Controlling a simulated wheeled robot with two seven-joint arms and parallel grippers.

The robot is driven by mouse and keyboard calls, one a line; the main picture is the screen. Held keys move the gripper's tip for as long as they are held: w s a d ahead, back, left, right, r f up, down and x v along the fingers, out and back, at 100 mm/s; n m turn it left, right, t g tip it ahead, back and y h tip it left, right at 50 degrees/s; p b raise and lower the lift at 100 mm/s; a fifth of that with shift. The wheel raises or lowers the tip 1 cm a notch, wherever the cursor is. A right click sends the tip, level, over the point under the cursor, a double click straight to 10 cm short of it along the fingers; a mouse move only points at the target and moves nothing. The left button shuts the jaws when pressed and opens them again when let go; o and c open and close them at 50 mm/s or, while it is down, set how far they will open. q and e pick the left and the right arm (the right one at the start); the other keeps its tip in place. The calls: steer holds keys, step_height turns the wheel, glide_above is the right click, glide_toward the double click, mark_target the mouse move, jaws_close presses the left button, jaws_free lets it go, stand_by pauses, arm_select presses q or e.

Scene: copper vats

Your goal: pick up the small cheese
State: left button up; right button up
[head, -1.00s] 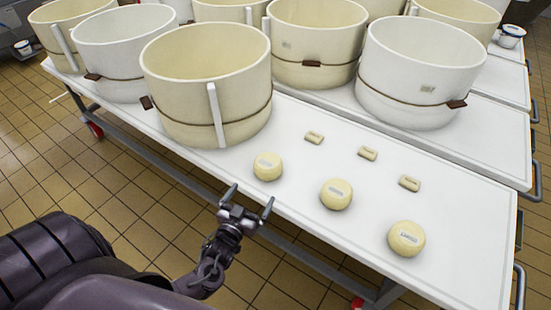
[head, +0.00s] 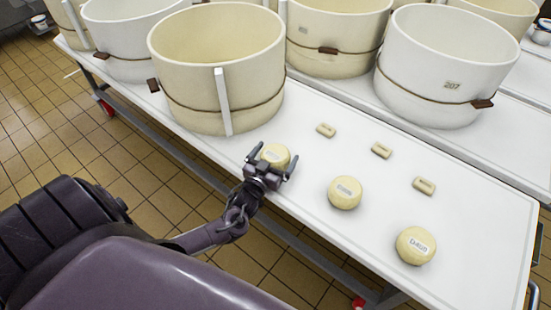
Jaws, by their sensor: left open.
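Three small round pale-yellow cheeses with labels lie in a row along the near edge of the white table. The left cheese (head: 276,155) sits between the open fingers of my left gripper (head: 273,161), which reaches in from the table's near edge; whether the fingers touch it I cannot tell. The middle cheese (head: 345,192) and the right cheese (head: 415,245) stand free of the gripper. My right gripper is not in view.
Behind the cheeses lie small flat pale blocks: a left one (head: 326,130), a middle one (head: 381,150) and a right one (head: 424,186). A large cream vat (head: 190,85) stands close behind my left gripper. A white vat (head: 425,85) and others fill the back. The white table (head: 480,215) is clear at right.

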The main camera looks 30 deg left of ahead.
arm_select(q)
steer(key=shift+c, duration=0.4)
steer(key=shift+w, duration=0.1)
steer(key=c, duration=1.1)
steer(key=shift+o, duration=0.2)
steer(key=shift+r, duration=0.15)
steer(key=shift+r, duration=0.6)
step_height(320, 180, up, 11)
steer(key=p, duration=0.3)
step_height(320, 180, up, 8)
steer(key=p, duration=0.1)
glide_above(275, 152)
steer(key=shift+d+f, duration=0.1)
steer(key=shift+f, duration=0.05)
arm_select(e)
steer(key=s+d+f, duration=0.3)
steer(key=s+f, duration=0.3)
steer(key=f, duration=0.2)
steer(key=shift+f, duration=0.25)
